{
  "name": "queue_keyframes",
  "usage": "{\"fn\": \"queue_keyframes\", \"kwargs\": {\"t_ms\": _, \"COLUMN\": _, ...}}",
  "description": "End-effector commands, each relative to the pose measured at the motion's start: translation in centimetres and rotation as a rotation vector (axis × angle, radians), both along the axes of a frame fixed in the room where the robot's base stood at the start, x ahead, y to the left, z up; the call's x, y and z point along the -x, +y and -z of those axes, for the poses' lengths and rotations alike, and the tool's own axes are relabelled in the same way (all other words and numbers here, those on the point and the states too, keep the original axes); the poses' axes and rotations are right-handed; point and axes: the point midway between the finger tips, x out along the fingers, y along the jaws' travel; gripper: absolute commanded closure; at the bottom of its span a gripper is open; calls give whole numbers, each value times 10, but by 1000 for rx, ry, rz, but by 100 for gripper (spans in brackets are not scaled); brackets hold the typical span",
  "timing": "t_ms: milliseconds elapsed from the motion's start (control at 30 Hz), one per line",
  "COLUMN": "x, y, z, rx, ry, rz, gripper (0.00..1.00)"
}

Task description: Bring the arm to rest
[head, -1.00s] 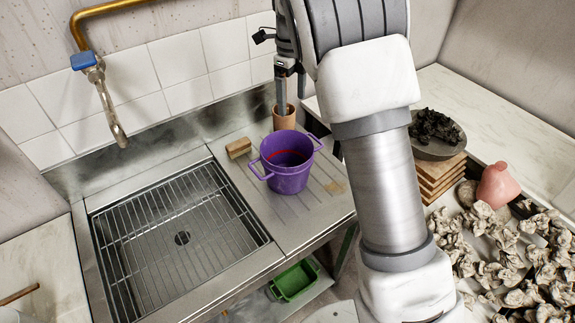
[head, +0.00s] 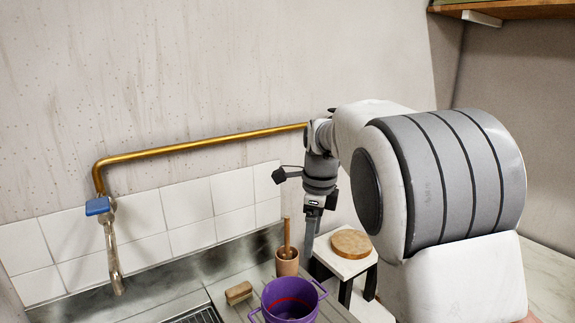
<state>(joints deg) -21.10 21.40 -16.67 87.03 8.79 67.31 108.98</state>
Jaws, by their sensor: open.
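My gripper (head: 308,247) hangs at the end of my arm, pointing down, in the head view. It is above and behind the purple bucket (head: 290,300), to the right of the brown cup with a wooden stick in it (head: 287,266). The jaws are open, and I see nothing held between them. One finger shows clearly; the other is mostly hidden. My arm fills the right side of the view and hides part of what lies behind it.
A brown block (head: 238,293) lies by the bucket. A brass pipe (head: 200,148) runs along the wall to a tap (head: 112,250) at the left. A small stool (head: 345,266) with a round wooden disc (head: 351,243) stands behind the gripper. A wooden shelf (head: 520,10) is at upper right.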

Motion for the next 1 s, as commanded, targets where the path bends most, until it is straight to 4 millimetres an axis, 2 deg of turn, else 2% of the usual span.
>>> {"fn": "queue_keyframes", "kwargs": {"t_ms": 33, "x": 13, "y": -8, "z": -12, "rx": -8, "ry": -23, "rz": -71, "gripper": 12}}
{"fn": "queue_keyframes", "kwargs": {"t_ms": 200, "x": 54, "y": -29, "z": -38, "rx": 0, "ry": -97, "rz": -341, "gripper": 12}}
{"fn": "queue_keyframes", "kwargs": {"t_ms": 500, "x": 135, "y": -55, "z": -64, "rx": 92, "ry": -234, "rz": -827, "gripper": 12}}
{"fn": "queue_keyframes", "kwargs": {"t_ms": 733, "x": 197, "y": -69, "z": -64, "rx": 237, "ry": -317, "rz": -1202, "gripper": 12}}
{"fn": "queue_keyframes", "kwargs": {"t_ms": 900, "x": 240, "y": -77, "z": -53, "rx": 376, "ry": -342, "rz": -1468, "gripper": 12}}
{"fn": "queue_keyframes", "kwargs": {"t_ms": 1000, "x": 258, "y": -80, "z": -46, "rx": 454, "ry": -342, "rz": -1598, "gripper": 12}}
